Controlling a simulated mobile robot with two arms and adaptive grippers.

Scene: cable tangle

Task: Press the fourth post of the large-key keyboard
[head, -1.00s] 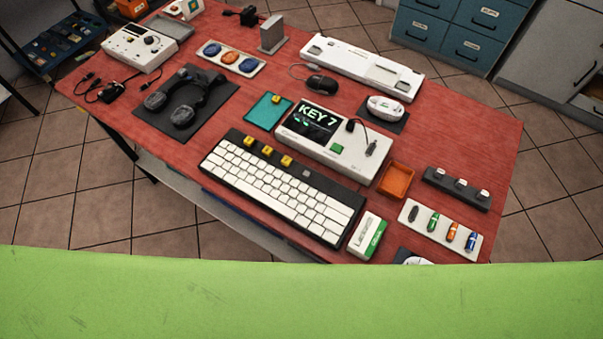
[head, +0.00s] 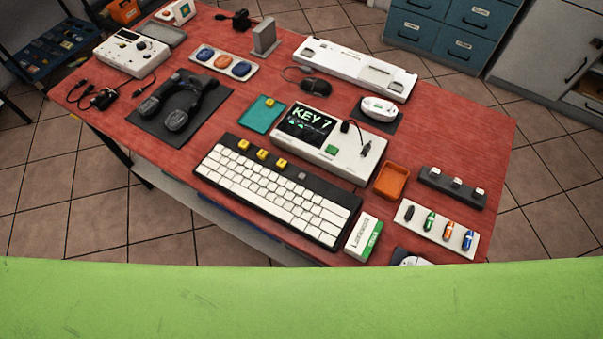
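The large-key keyboard (head: 225,157), dark with rows of white keys, lies on the red table (head: 450,130). Along its dark back strip stand yellow keys (head: 262,154) on three posts. To their right on the strip is a small grey fourth post (head: 301,176) with no yellow key on it. A loose yellow key (head: 270,101) lies on the teal tray (head: 256,117) behind the keyboard. A white device (head: 345,158) behind the keyboard has a screen (head: 308,123) reading "KEY 7". Neither of my grippers is in view.
An orange bin (head: 391,181), a white-green box (head: 363,237) and a capsule tray (head: 412,226) lie right of the keyboard. A cable lies over the white device's right part. Bare red table shows at right.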

